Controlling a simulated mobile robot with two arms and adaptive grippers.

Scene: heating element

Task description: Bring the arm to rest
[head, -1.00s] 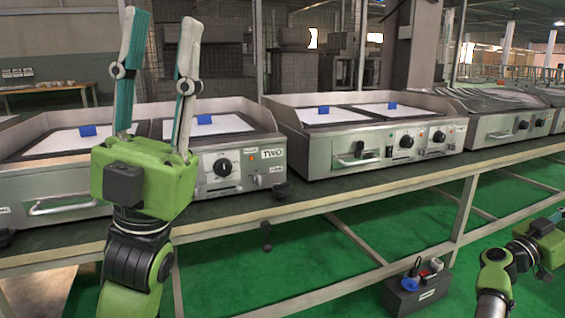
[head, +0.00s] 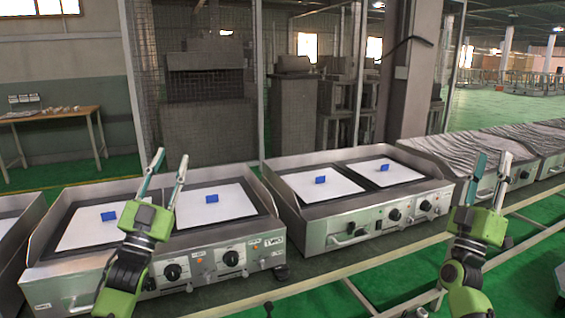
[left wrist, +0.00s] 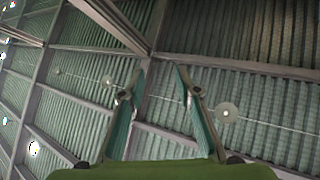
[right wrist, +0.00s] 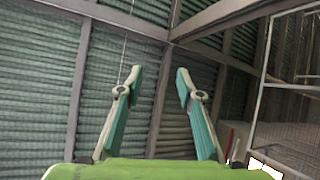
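My left gripper (head: 168,165) points up in front of the left heating unit in the head view. Its fingers are apart with nothing between them, and the left wrist view (left wrist: 160,85) shows the same gap against the roof. My right gripper (head: 493,168) also points up, in front of the covered units at the right. Its fingers are apart and empty, as the right wrist view (right wrist: 158,85) shows too. Neither gripper touches anything. The left heating unit (head: 205,268) and the right heating unit (head: 385,215) each carry white plates with blue blocks on top.
Units under grey wrinkled covers (head: 470,150) stand at the right on the same long bench. A wooden table (head: 60,120) with small items stands at the back left. A mesh partition (head: 150,70) and a pillar (head: 410,70) are behind. Green floor shows in front of the bench.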

